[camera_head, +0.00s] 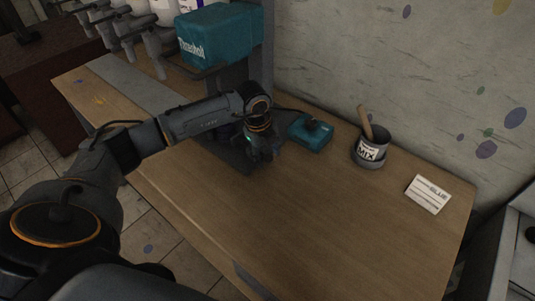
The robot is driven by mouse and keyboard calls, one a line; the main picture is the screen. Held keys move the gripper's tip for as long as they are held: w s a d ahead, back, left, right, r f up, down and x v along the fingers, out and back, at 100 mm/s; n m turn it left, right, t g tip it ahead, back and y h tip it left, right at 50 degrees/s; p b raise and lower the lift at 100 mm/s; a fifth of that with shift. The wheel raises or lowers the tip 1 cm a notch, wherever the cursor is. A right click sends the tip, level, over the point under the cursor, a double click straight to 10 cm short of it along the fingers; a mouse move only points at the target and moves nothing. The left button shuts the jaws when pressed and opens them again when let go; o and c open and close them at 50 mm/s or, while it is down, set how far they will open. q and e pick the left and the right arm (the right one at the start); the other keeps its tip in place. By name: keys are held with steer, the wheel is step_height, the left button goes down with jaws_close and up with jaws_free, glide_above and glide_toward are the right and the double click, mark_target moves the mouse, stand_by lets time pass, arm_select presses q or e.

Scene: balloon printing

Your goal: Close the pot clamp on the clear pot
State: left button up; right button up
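My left arm reaches in from the left, and its gripper (264,152) points down at the dark base of the teal printing machine (222,36). The gripper is small and dark here, so I cannot tell whether its fingers are open or shut. A small green light shows beside it. I cannot make out the clear pot or its clamp; the forearm and gripper cover much of the machine's base. My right gripper is not in view.
A grey MIX cup (369,150) with a wooden stick and a white card (428,194) lie farther right. The wooden table (330,225) is clear in front. A speckled wall stands behind.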

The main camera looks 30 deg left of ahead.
arm_select(q)
steer(key=shift+r, duration=0.2)
step_height(320, 180, up, 11)
steer(key=s, duration=0.2)
steer(key=shift+a+r, duration=0.2)
steer(key=shift+a, duration=0.15)
steer(key=shift+s, duration=0.1)
